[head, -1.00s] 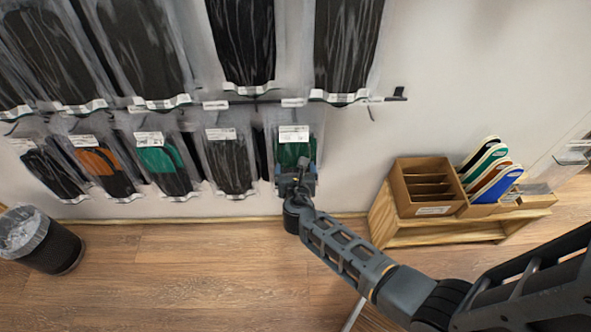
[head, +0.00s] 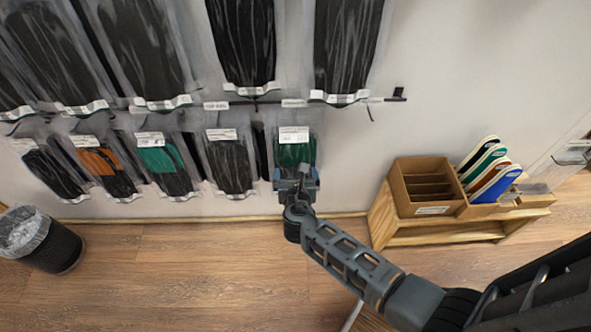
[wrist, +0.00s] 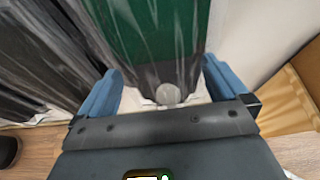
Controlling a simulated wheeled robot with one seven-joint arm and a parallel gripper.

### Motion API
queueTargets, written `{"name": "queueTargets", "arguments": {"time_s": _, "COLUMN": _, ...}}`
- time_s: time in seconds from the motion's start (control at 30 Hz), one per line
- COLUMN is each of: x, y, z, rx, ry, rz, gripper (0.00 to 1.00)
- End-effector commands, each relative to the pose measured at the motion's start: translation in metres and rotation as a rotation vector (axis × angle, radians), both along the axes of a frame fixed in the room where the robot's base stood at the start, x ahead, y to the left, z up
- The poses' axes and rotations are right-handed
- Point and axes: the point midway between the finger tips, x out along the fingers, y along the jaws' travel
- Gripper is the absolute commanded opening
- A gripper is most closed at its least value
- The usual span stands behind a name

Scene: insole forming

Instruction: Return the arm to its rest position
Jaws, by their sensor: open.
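My gripper (head: 296,178) is in front of the lower end of the rightmost bag in the lower row, a green and black insole bag (head: 295,150). In the wrist view, my gripper (wrist: 165,92) has its two blue fingers spread wide, with nothing held. The green and black bag (wrist: 155,35) hangs just beyond and between the fingers; I cannot tell whether they touch it. My arm stretches from the lower right of the head view up to the wall.
Several bagged insoles hang in two rows on the wall. A wooden bench (head: 440,230) at right holds a cardboard box (head: 425,185) and upright coloured insoles (head: 490,172). A lined bin (head: 40,240) stands at lower left. The floor (head: 200,280) between is clear.

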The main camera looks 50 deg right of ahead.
Motion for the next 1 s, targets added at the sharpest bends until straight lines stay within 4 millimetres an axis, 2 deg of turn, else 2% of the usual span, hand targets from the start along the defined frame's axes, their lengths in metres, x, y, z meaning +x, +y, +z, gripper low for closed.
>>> {"name": "queueTargets", "arguments": {"time_s": 0.1, "x": -0.012, "y": 0.016, "z": 0.01, "rx": 0.001, "ry": 0.001, "rz": 0.002, "gripper": 1.0}}
{"name": "queueTargets", "arguments": {"time_s": 0.3, "x": -0.026, "y": 0.034, "z": 0.02, "rx": 0.0, "ry": 0.0, "rz": 0.002, "gripper": 1.0}}
{"name": "queueTargets", "arguments": {"time_s": 0.73, "x": -0.036, "y": 0.043, "z": 0.02, "rx": 0.034, "ry": -0.019, "rz": -0.001, "gripper": 1.0}}
{"name": "queueTargets", "arguments": {"time_s": 0.87, "x": -0.063, "y": 0.066, "z": 0.013, "rx": 0.196, "ry": -0.109, "rz": -0.016, "gripper": 1.0}}
{"name": "queueTargets", "arguments": {"time_s": 1.0, "x": -0.109, "y": 0.104, "z": 0.015, "rx": 0.502, "ry": -0.279, "rz": -0.066, "gripper": 1.0}}
